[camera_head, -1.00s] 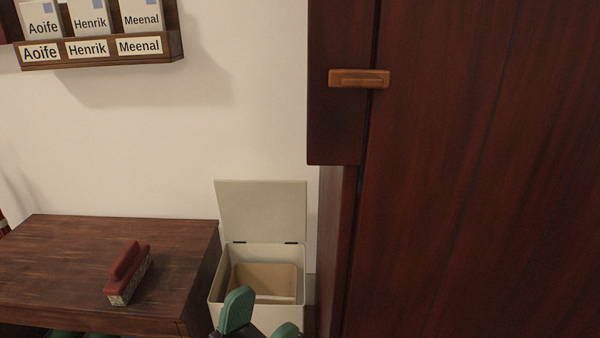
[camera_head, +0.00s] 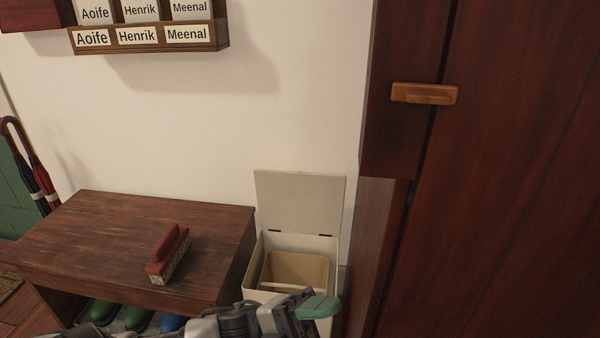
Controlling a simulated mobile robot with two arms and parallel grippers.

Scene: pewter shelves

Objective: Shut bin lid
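The cream bin (camera_head: 250,270) stands on the floor between the bench and the dark cabinet. Its lid (camera_head: 300,202) is raised upright at the back, against the wall, on two dark hinges. A tan inner liner (camera_head: 298,268) shows inside the open bin. My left gripper (camera_head: 318,308) is at the bottom of the view, over the front of the bin, and hides part of it. One green fingertip shows, pointing right; the other finger is hidden, so I cannot tell its opening. The gripper is apart from the lid. My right gripper is out of view.
A wooden bench (camera_head: 120,235) with a red-backed brush (camera_head: 168,255) on top is left of the bin, with green and blue shoes below. The tall dark cabinet (camera_head: 500,200) is close on the right. A name-labelled rack (camera_head: 150,37) hangs on the wall.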

